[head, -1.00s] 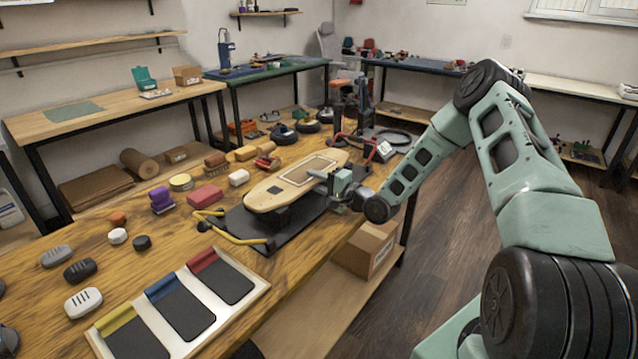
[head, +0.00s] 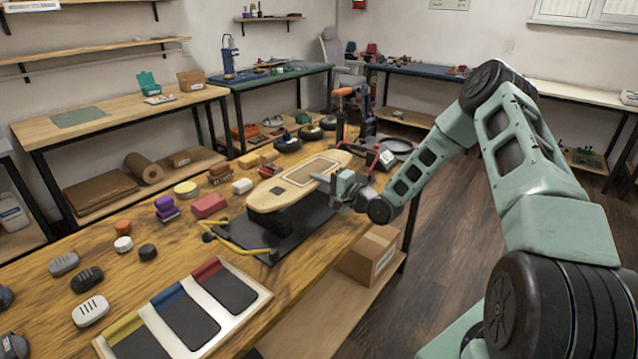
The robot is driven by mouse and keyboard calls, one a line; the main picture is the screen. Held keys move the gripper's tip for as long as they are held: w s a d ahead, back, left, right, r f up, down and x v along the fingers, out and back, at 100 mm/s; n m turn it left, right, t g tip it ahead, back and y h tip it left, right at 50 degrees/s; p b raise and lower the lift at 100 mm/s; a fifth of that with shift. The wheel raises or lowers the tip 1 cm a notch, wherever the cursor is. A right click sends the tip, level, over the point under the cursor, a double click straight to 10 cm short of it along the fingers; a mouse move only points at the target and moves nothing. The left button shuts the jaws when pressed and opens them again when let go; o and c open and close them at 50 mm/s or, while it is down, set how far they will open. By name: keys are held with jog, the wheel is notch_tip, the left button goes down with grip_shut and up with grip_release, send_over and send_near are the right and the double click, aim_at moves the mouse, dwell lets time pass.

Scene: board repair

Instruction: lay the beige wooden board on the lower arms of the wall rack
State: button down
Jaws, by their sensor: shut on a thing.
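The fingertips are small and partly hidden by the gripper body. I cannot identify the wall rack or its lower arms in this view.
A tray (head: 262,297) with dark pads lies in front of the board. Yellow clamp arms (head: 237,246) stick out from the stand. Several small blocks, pucks and wheels lie left and behind. A cardboard box (head: 372,255) sits on the lower shelf. Open floor lies right.

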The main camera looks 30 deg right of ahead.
jog(key=s+d+r+p, duration=0.2)
jog(key=s+p, duration=0.1)
jog(key=s, duration=0.2)
jog(key=s+d+r+p, duration=0.2)
jog(key=s+r+p, duration=0.1)
jog(key=s, duration=0.3)
jog(key=shift+s, duration=0.15)
dwell(0.3)
